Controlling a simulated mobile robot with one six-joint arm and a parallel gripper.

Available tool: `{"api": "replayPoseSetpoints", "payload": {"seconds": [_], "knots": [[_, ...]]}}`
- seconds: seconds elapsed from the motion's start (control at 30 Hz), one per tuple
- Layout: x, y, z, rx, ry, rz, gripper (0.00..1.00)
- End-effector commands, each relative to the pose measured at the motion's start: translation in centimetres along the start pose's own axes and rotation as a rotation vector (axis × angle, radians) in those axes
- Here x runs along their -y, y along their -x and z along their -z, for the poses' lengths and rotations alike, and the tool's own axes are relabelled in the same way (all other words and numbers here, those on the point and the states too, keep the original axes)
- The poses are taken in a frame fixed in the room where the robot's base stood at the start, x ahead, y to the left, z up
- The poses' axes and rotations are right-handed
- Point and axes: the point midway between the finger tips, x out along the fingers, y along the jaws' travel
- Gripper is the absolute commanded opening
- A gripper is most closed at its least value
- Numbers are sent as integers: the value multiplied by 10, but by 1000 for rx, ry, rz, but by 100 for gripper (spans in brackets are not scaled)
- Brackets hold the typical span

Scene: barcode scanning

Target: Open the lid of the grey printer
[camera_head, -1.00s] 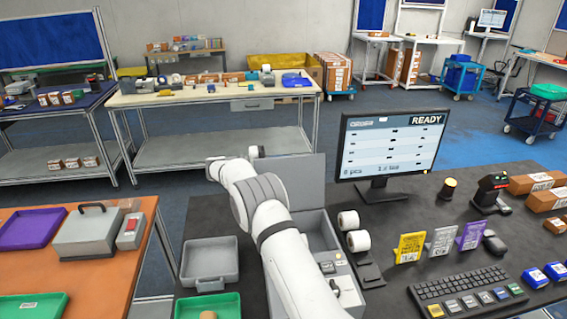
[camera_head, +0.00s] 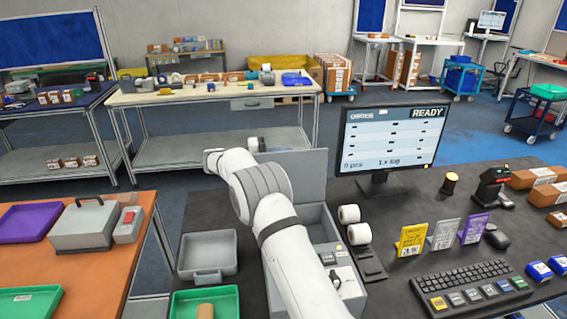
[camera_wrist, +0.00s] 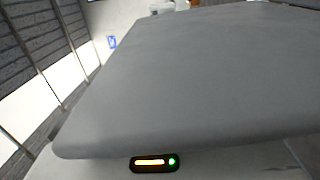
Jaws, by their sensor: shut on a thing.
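The grey printer (camera_head: 344,258) stands on the dark table, with its lid (camera_head: 308,168) raised roughly upright at the back and its inside showing. Its front bears a few small buttons and a knob. My white arm reaches over the printer and covers its left part and part of the lid. In the wrist view the grey lid (camera_wrist: 190,85) fills most of the picture, very close. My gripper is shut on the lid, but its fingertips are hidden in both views. A small yellow and green light shows below the lid's edge in the wrist view.
A grey tray (camera_head: 208,270) and a green tray (camera_head: 226,300) lie left of the printer. Two white label rolls (camera_head: 354,225) stand at its right. The monitor (camera_head: 388,140) stands behind them, with card stands (camera_head: 443,236) and a keyboard (camera_head: 470,286) nearer.

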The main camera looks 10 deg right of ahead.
Motion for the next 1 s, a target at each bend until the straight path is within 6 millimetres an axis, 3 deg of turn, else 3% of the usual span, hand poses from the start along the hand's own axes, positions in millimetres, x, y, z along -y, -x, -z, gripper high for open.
{"api": "replayPoseSetpoints", "payload": {"seconds": [0.5, 0.53, 0.77, 1.0], "knots": [[0, -1, -7, 0, -44, -1, 0], [0, -1, -7, 0, -44, -1, 14], [-2, -1, -7, 1, -46, 0, 33], [-2, 0, -7, 1, -47, 0, 33]]}}
